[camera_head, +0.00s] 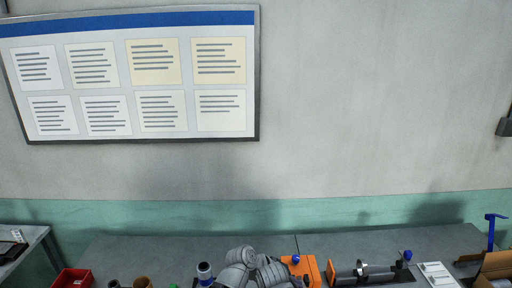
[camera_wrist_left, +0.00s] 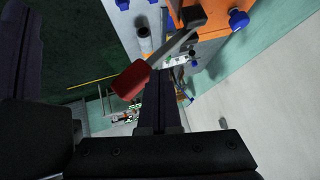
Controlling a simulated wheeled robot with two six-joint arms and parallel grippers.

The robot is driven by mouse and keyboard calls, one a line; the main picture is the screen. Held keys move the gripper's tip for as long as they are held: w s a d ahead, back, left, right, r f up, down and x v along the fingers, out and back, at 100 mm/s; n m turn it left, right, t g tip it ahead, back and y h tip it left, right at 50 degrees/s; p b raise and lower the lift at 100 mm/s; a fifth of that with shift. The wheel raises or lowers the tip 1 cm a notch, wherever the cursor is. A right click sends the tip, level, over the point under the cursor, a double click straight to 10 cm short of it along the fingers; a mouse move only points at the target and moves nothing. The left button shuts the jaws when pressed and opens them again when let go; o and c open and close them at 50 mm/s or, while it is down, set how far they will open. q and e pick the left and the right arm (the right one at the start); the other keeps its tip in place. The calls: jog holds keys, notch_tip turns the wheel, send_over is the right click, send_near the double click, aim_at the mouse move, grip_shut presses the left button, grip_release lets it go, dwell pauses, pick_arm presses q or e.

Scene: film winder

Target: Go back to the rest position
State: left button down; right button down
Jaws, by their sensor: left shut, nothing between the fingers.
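A grey bar (camera_wrist_left: 178,42) runs from beside the machine towards a red piece (camera_wrist_left: 132,80) near the fingertips. I see no clear contact between fingers and red piece. In the head view the orange machine (camera_head: 307,266) stands on the bench at the bottom edge. Grey jointed parts, which look like my arm, rise beside it and partly hide it. Neither gripper's fingers show there.
The grey bench (camera_head: 190,248) holds a red bin (camera_head: 73,279) at left. The notice board (camera_head: 130,90) hangs behind; wall space is clear.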

pick_arm(q)
jog(key=s+a+f+n+g+y, duration=0.1)
jog(key=s+a+f+n+y, duration=0.15)
jog(key=a+n, duration=0.5)
jog(key=s+a+f+n+y, duration=0.1)
jog(key=a+f+n+y, duration=0.2)
jog(key=a, duration=0.8)
jog(key=s+a+f+n+g+y, duration=0.1)
jog(key=a+n+y, duration=0.2)
jog(key=a+n, duration=0.55)
jog(key=s+d+f+m+g+y+b, duration=0.1)
jog(key=s+d+f+m+b, duration=0.3)
jog(key=d+f+b, duration=0.5)
notch_tip(320, 180, down, 4)
jog(key=s+b, duration=0.2)
jog(key=b, duration=0.2)
jog(key=shift+d+f+m+b, duration=0.25)
jog(key=shift+d+m+b, duration=0.1)
jog(key=shift+m, duration=0.05)
